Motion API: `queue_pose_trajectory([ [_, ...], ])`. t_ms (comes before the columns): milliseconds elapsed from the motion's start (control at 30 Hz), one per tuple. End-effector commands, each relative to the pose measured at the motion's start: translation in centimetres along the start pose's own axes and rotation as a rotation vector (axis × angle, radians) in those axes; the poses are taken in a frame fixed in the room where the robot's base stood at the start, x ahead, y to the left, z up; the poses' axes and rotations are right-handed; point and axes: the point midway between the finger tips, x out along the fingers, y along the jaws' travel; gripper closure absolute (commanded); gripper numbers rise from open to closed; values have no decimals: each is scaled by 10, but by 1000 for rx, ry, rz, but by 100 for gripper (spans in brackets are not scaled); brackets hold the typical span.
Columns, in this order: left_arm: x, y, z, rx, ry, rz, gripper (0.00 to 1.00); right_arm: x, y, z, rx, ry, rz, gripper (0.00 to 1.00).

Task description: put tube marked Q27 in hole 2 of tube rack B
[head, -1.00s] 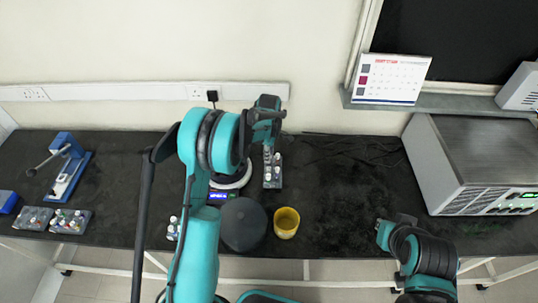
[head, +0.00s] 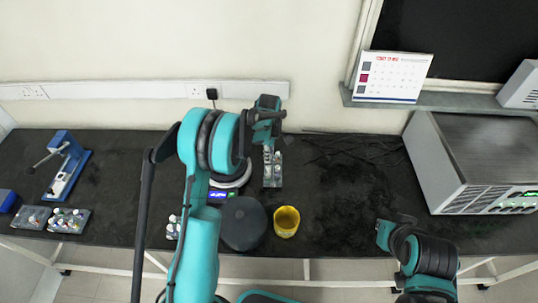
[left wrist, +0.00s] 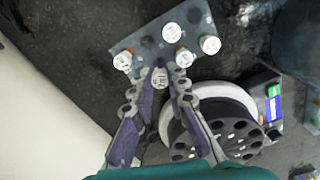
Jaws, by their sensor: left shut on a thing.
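My left gripper (left wrist: 160,78) is shut on a white-capped tube (left wrist: 158,79), held between its fingertips at the edge of a grey tube rack (left wrist: 146,32). The marking on its cap is too small to read, and its lower part is hidden. Several other white-capped tubes stand in this rack, with empty holes between them. In the head view my left gripper (head: 268,146) is over the far end of the same rack (head: 272,184). I cannot read a letter on the rack. Only part of my right arm shows at the lower right; its fingers are not seen.
A centrifuge with a black rotor (left wrist: 228,137) and blue display (head: 220,194) stands close to the rack. A dark round lid (head: 243,223) and yellow cup (head: 286,221) are in front. Other racks (head: 69,221) lie at left.

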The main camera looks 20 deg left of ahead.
Motion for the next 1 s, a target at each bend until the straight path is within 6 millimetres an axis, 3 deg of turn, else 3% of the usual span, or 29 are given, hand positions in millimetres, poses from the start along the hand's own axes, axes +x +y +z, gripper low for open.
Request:
queue_pose_trajectory([
  [533,18,0,0,0,0,0,93,12,0,8,0,0,0,100],
  [867,19,0,0,0,0,0,93,12,0,9,0,0,0,100],
  [1000,19,0,0,0,0,0,61,12,0,9,0,0,0,100],
])
